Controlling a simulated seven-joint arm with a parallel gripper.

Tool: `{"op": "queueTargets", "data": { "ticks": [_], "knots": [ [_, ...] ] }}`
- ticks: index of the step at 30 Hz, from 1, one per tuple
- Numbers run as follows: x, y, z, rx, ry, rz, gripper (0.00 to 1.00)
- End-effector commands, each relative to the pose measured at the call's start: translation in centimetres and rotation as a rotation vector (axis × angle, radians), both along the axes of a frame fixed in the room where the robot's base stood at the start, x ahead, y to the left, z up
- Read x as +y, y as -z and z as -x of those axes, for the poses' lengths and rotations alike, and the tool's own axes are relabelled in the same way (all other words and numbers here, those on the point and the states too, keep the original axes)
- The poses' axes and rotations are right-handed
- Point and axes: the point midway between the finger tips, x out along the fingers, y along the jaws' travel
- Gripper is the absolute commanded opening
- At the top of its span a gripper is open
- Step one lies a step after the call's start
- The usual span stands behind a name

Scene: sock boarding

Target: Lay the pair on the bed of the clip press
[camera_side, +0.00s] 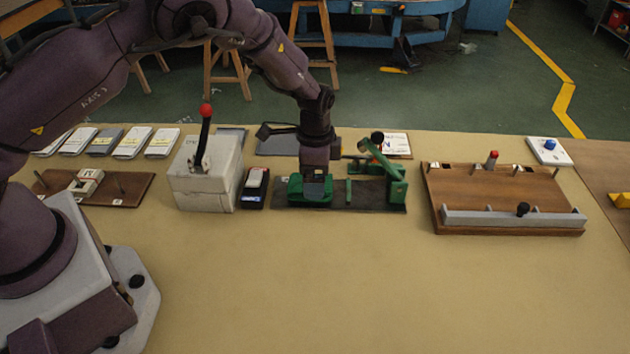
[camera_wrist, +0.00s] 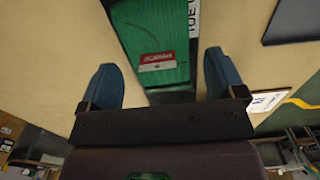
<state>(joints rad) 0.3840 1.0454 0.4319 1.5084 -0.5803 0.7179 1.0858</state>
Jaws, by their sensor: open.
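The pair (camera_wrist: 150,40) appears in the wrist view as green ribbed knit with a red and white label, lying on a dark surface. In the side view, green shows under my gripper (camera_side: 317,188), but pair and press parts are hard to separate there. The clip press has a dark base (camera_side: 345,194) and a green lever frame (camera_side: 390,182) at its right end. My gripper is open, its two blue fingers apart at either side of the green knit in the wrist view (camera_wrist: 160,62). Whether the fingers touch it cannot be told.
A wooden fixture (camera_side: 500,190) lies to the right. Several folded packs (camera_side: 131,142) line the back left. The front of the table is clear.

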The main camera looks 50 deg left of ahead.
Motion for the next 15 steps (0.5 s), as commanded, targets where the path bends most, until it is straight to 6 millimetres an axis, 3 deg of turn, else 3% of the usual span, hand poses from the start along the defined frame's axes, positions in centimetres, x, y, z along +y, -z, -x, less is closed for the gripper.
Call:
{"op": "queueTargets", "data": {
  "ticks": [3, 9, 15],
  "knots": [
    [-0.1, -3.0, -0.1, -0.006, 0.0, 0.003, 0.89],
    [0.0, -7.0, 0.0, -0.004, 0.001, 0.001, 0.89],
    [0.0, -9.2, 0.0, -0.001, 0.001, 0.001, 0.89]
  ]
}}
